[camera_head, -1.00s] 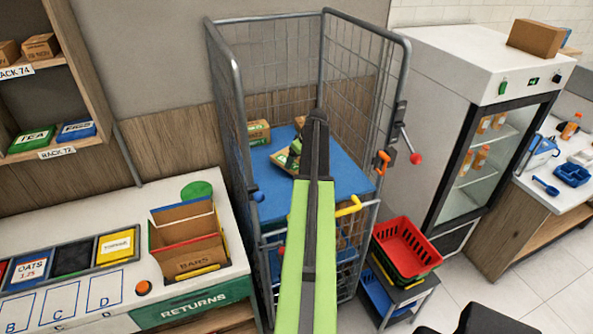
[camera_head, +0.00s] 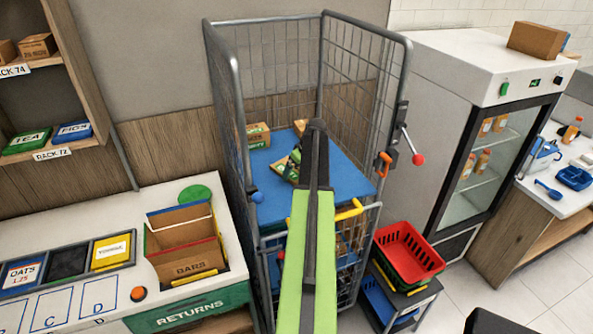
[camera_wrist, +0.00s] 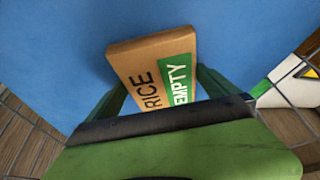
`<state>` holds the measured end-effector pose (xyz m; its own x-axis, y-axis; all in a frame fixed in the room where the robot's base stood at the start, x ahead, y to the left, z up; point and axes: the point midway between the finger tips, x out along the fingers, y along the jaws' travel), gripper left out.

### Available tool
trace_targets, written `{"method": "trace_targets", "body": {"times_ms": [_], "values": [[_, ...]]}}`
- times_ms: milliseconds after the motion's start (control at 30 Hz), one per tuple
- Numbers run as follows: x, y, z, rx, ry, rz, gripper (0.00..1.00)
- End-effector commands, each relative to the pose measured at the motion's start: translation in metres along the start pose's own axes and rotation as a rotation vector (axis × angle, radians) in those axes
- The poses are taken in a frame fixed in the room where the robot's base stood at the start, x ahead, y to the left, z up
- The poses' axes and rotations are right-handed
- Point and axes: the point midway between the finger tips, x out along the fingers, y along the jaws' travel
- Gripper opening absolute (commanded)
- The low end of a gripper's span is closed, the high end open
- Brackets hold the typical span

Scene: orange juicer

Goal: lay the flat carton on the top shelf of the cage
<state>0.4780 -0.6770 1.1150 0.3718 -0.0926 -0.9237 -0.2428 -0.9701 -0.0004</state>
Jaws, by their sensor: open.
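The flat brown carton (camera_wrist: 152,73), marked RICE and with a green EMPTY label, shows against the blue top shelf (camera_wrist: 50,50) in the wrist view. It seems to lie flat on the shelf. My gripper (camera_wrist: 160,84) is open, with a green finger on each side of the carton's near part; whether they touch it I cannot tell. In the head view my arm reaches over the cage (camera_head: 236,100) and hides the fingers and most of what lies under them. The blue shelf (camera_head: 272,205) shows on both sides of the arm.
A brown box (camera_head: 258,136) stands at the shelf's back left, and a green-and-brown pack (camera_head: 284,168) lies left of my arm. Mesh walls rise at the sides and back. A yellow handle (camera_head: 349,211) is at the front right. The shelf's front left is clear.

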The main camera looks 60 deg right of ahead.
Motion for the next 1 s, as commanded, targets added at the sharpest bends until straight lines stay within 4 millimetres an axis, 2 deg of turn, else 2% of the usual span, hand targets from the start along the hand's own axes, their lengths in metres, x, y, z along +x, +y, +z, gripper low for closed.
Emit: {"method": "trace_targets", "body": {"times_ms": [133, 267, 600, 700, 1000], "values": [[-0.008, 0.000, -0.003, 0.000, 0.000, 0.000, 0.98], [-0.028, -0.001, -0.004, 0.000, 0.000, 0.000, 0.98], [-0.107, -0.001, -0.005, 0.000, 0.000, 0.000, 0.98], [-0.121, -0.001, -0.004, 0.000, 0.000, 0.000, 0.98], [-0.122, -0.001, -0.002, -0.001, 0.000, -0.001, 0.98]]}}
